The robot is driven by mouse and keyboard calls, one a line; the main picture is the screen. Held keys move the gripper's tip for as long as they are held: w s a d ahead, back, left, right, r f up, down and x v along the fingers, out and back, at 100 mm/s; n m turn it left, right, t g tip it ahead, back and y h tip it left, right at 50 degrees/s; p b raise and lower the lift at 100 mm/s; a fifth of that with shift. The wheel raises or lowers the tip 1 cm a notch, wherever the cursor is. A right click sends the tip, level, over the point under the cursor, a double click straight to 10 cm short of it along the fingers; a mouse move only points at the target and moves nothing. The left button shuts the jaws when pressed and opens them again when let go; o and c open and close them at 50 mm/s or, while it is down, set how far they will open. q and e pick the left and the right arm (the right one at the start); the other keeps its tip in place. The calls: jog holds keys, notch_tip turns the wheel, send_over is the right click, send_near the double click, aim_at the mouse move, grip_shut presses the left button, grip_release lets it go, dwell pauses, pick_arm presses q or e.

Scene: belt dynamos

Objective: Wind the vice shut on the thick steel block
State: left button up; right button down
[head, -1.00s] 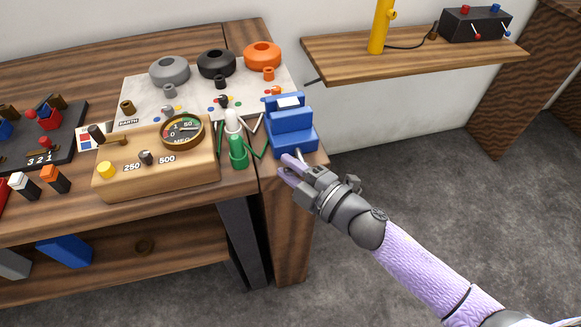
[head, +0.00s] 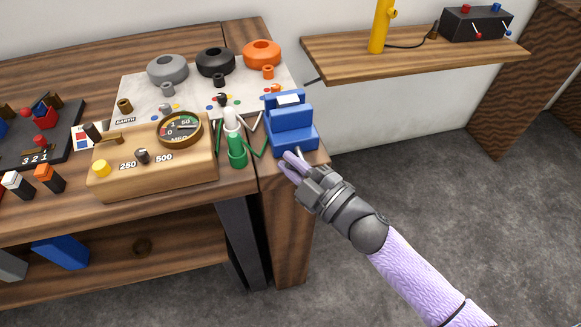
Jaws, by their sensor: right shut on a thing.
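The blue vice (head: 292,138) stands at the right front corner of the bench. A pale, light-topped block (head: 288,99) shows between its jaws, seemingly the steel block; how tightly the jaws meet it I cannot tell. A thin grey handle (head: 300,152) sticks out of the vice's front. My right gripper (head: 291,163) is at that handle, coming from the lower right, with its lilac fingers shut on it. The fingers hide most of the handle. My left gripper is not in view.
Left of the vice stand a green and white bottle-like piece (head: 236,150) with green wires and a wooden meter box (head: 150,165). Grey, black and orange (head: 262,54) round parts sit behind on a pale board. A wall shelf (head: 415,52) is at upper right; open floor lies below.

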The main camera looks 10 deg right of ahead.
jog(key=m+t, duration=0.1)
jog(key=m, duration=0.2)
jog(key=shift+d+r+t+b, duration=0.15)
jog(key=shift+d+t+b, duration=0.05)
jog(key=shift+t+b, duration=0.2)
jog(key=m, duration=0.1)
jog(key=m+t, duration=0.1)
jog(key=m, duration=0.1)
jog(key=m+t+h, duration=0.1)
jog(key=shift+d+r+m+b, duration=0.25)
jog(key=shift+d+m+b, duration=0.05)
jog(key=shift+d, duration=0.1)
jog(key=m+t+h, duration=0.1)
jog(key=m, duration=0.1)
jog(key=m+t+h, duration=0.1)
jog(key=m, duration=0.2)
jog(key=shift+d+r, duration=0.15)
jog(key=shift+d, duration=0.25)
jog(key=shift+d+m+t+h, duration=0.2)
jog(key=shift+m+t+h, duration=0.3)
jog(key=shift+m+h, duration=0.65)
jog(key=shift+d+m+t+h, duration=0.2)
jog(key=shift+m+t+h, duration=0.45)
jog(key=shift+m, duration=0.9)
jog(key=shift+m+h, duration=0.4)
jog(key=shift+h, duration=0.1)
jog(key=c, duration=1)
grip_release()
jog(key=shift+o, duration=0.2)
